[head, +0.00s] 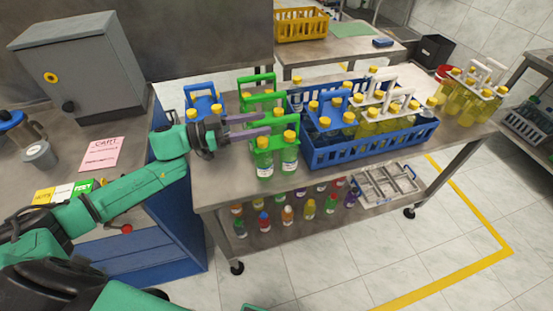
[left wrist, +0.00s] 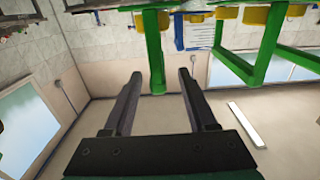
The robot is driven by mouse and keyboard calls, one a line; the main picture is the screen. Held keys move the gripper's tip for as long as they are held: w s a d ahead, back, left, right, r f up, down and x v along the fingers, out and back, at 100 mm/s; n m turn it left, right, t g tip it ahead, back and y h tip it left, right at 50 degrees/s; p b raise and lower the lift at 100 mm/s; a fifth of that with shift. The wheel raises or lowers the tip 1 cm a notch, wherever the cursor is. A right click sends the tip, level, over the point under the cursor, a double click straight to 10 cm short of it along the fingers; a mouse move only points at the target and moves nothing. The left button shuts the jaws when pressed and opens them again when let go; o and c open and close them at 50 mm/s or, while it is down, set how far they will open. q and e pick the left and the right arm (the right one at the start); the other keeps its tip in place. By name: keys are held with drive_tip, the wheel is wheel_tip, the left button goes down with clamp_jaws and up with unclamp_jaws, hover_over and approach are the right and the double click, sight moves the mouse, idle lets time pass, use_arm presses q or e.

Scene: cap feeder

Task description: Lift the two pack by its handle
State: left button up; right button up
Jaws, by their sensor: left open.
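A green carrier (head: 291,147) with a tall green handle stands near the table's front edge. Two green bottles (head: 264,162) with yellow caps and pale labels show at its front. More green handle bars (head: 258,79) stand just behind; I cannot tell if they belong to a second carrier. My left gripper (head: 266,124) is open, its two purple-grey fingers reaching in from the left at the green bars. In the left wrist view, green posts (left wrist: 155,52) and yellow caps lie beyond the open fingers (left wrist: 161,76); nothing is visibly clamped. My right gripper is out of view.
A blue crate (head: 370,150) with bottle carriers stands right of the green bottles. A small blue carrier (head: 205,105) is behind my gripper. A white carrier (head: 484,75) stands far right. The lower shelf (head: 265,236) holds several bottles and a metal rack (head: 388,184).

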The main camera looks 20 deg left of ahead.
sight(276, 118)
use_arm(q)
drive_tip(key=x, duration=0.1)
drive_tip(key=p+x, duration=0.1)
drive_tip(key=x, duration=0.2)
drive_tip(key=shift+d+r+p, duration=0.2)
drive_tip(key=shift+r+p, duration=0.1)
drive_tip(key=shift+p, duration=0.05)
drive_tip(key=shift+w+d+f, duration=0.25)
drive_tip(key=shift+d, duration=0.05)
drive_tip(key=shift+s+a, duration=0.1)
clamp_jaws()
drive_tip(key=shift+r, duration=0.1)
idle(0.5)
